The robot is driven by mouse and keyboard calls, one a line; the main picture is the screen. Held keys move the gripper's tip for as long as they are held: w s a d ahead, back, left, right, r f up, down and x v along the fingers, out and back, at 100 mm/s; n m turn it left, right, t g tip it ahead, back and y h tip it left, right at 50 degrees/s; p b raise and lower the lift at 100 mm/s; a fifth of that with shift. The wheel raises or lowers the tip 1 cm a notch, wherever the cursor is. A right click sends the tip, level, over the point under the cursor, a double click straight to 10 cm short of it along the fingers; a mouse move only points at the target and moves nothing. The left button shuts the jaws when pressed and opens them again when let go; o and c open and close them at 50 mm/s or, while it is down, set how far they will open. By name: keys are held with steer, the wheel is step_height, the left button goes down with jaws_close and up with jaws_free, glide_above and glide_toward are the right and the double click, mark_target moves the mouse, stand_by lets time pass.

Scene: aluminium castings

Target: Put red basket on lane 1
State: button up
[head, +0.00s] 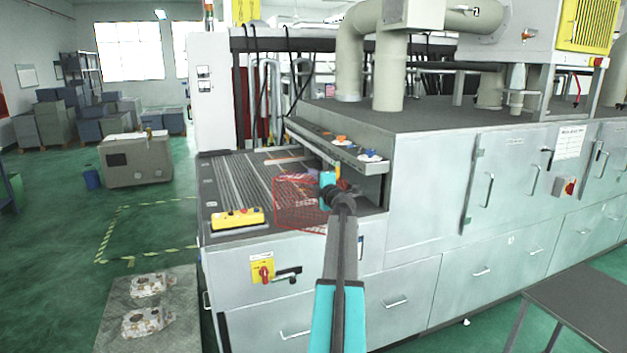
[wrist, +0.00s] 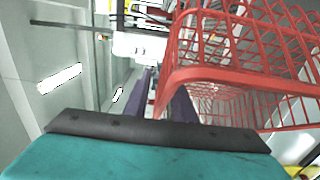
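The red wire basket (head: 298,203) is at the front right of the lane table in the head view, near its front edge. I cannot tell whether its base touches the surface. My gripper (head: 328,182) is at the basket's upper right side, partly hidden by my arm. In the wrist view the basket (wrist: 245,65) fills the upper right, and its rim runs between my dark fingers (wrist: 164,98), which look shut on it. The ribbed lanes (head: 243,182) run back from the front edge, left of the basket. No lane number is readable.
A yellow button box (head: 237,218) sits at the table's front left. A grey shelf (head: 335,143) with coloured buttons overhangs the right side. The tall machine cabinet (head: 430,180) bounds the right. The lanes left of the basket look mostly clear.

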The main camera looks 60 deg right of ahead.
steer(key=shift+r, duration=0.15)
steer(key=b+v, duration=0.2)
steer(key=v, duration=1)
stand_by(0.3)
stand_by(0.7)
